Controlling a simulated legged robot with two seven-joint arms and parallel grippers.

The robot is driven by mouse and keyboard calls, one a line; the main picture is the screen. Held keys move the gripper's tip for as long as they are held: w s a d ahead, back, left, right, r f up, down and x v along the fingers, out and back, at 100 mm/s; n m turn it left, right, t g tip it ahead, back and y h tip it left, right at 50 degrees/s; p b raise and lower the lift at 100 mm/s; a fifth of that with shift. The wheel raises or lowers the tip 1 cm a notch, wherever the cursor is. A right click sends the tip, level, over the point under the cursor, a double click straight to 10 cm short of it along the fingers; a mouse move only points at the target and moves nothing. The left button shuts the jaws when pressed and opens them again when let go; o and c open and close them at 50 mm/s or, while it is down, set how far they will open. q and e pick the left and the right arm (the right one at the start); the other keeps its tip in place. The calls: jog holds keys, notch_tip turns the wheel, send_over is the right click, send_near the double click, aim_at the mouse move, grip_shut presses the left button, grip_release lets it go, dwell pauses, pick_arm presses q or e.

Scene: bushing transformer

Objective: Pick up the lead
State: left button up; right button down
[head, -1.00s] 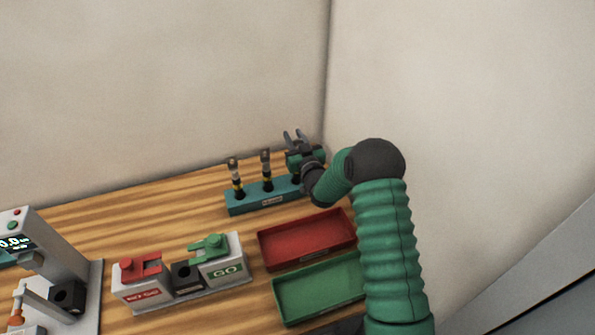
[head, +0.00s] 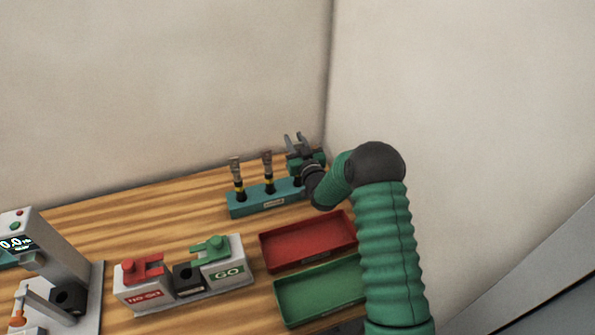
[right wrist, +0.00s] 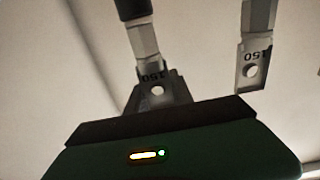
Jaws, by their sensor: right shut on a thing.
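My right gripper (head: 295,143) is at the right end of a teal rack (head: 245,210) at the back of the table. In the right wrist view it is shut on the flat lug end of a lead (right wrist: 146,42), marked 150. This lead has a black sleeve and a metal barrel; its lower part is out of that view. Two more leads, the left one (head: 238,178) and the middle one (head: 268,172), stand upright in the rack. Another lug marked 150 (right wrist: 252,70) shows to the right in the wrist view, apart from the gripper. My left gripper is out of view.
A red tray (head: 308,247) and a green tray (head: 320,295) lie empty in front of the rack. To their left is a fixture with a red NO-GO block (head: 143,285) and a green GO block (head: 222,262). A device with a display (head: 15,243) stands far left. Walls close in behind and right.

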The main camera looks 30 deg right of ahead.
jog(key=shift+f, duration=0.2)
jog(key=shift+r, duration=0.3)
notch_tip(320, 180, up, 17)
jog(key=p, duration=0.1)
jog(key=shift+f, duration=0.15)
jog(key=shift+w+d+f, duration=0.1)
dwell(0.5)
